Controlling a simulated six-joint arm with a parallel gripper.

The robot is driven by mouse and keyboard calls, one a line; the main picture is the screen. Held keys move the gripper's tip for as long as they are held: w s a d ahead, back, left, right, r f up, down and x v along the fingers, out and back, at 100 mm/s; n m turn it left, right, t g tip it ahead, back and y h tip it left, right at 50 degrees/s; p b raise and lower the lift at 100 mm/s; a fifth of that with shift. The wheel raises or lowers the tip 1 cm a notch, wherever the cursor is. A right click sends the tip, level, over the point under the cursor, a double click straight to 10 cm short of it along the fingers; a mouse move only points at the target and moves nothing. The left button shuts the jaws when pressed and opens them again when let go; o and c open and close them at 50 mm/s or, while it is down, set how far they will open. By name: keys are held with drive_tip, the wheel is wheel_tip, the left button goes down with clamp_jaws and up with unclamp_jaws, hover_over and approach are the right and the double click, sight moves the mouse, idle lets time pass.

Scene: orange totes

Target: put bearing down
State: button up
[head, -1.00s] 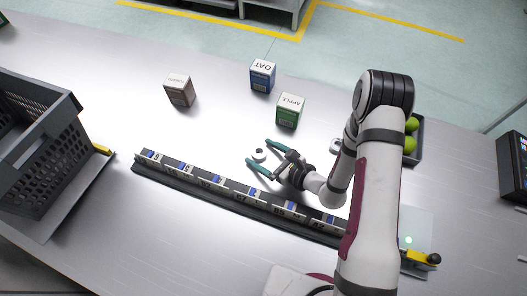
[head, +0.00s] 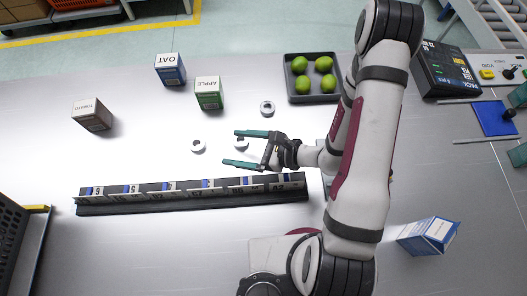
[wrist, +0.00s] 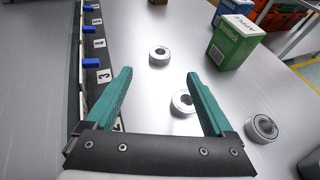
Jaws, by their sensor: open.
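My gripper (head: 231,148) is open, its two teal fingers apart, low over the metal table; it also shows in the wrist view (wrist: 158,76). Three grey ring-shaped bearings lie flat on the table. One bearing (head: 241,143) is between the open fingers, nearer the upper one; in the wrist view this bearing (wrist: 182,102) is beside the right finger, partly covered by it. A second bearing (head: 198,146) lies just beyond the fingertips, also seen in the wrist view (wrist: 159,55). A third bearing (head: 267,107) lies farther back, right of the gripper in the wrist view (wrist: 263,127).
A long dark numbered rail (head: 190,198) with blue tabs runs in front of the gripper. TOMATO (head: 92,115), OAT (head: 170,71) and APPLE (head: 208,94) boxes stand behind. A dark tray (head: 312,97) holds green fruit. A dark crate (head: 12,243) is at left. Table around the bearings is clear.

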drive_tip(key=s+a+r+n+g+h, duration=0.1)
drive_tip(key=s+r+n+g, duration=0.35)
drive_tip(key=r+n, duration=0.2)
drive_tip(key=s+a+r+n+g, duration=0.1)
drive_tip(key=s+r+n+g, duration=0.2)
drive_tip(key=s+r+n, duration=0.35)
drive_tip(key=s+d+r+n+t+h, duration=0.1)
drive_tip(key=s+d+r+n+h, duration=0.1)
drive_tip(key=d+h, duration=0.2)
drive_tip(key=s+d+r+n+t+h, duration=0.1)
drive_tip(key=s+d+r+h, duration=0.1)
drive_tip(key=d+h, duration=0.3)
drive_tip(key=d, duration=0.3)
drive_tip(key=shift+r+n+h, duration=0.25)
drive_tip(key=shift+n+h, duration=0.05)
drive_tip(key=shift+n, duration=0.1)
drive_tip(key=shift+o, duration=0.4)
drive_tip(key=shift+s, duration=0.1)
